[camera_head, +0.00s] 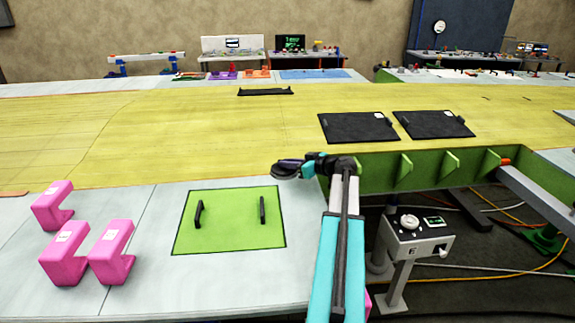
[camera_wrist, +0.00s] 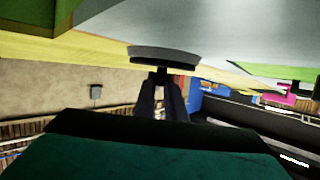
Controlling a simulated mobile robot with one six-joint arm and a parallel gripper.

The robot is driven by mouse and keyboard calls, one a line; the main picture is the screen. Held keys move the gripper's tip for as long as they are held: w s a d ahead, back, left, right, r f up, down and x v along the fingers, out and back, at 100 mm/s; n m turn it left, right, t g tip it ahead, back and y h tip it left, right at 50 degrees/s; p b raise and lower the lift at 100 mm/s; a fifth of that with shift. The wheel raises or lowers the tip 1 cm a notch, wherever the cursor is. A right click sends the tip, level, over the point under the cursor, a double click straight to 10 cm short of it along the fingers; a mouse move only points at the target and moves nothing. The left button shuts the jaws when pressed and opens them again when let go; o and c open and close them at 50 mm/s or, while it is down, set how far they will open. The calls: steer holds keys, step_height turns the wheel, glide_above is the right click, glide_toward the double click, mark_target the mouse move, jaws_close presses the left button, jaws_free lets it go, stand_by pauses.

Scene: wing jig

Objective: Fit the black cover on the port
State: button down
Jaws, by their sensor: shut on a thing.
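My gripper (camera_head: 307,163) is in front of the yellow wing skin, near the right edge of the pale panel. In the wrist view my gripper (camera_wrist: 162,78) is shut on the black cover (camera_wrist: 165,55), a dark, thin, rounded piece seen nearly edge-on beyond the fingertips. In the head view the cover (camera_head: 284,170) shows as a small dark shape at the left end of my gripper, partly hidden by it. I cannot make out the port in either view. Whether the cover touches anything is not clear, but it appears held in the air.
A green panel (camera_head: 230,222) with two black handles lies on the pale surface. Several pink blocks (camera_head: 66,262) stand to its left. Two black panels (camera_head: 358,127) lie on the yellow wing skin (camera_head: 190,125). A grey control box (camera_head: 415,232) stands right of my arm, below the green ribbed edge.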

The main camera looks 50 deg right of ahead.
steer(key=shift+f, duration=0.1)
steer(key=c, duration=1.8)
jaws_free()
steer(key=shift+r+p, duration=0.3)
steer(key=shift+p, duration=0.05)
steer(key=shift+s, duration=0.1)
steer(key=b+v, duration=0.5)
steer(key=v, duration=0.7)
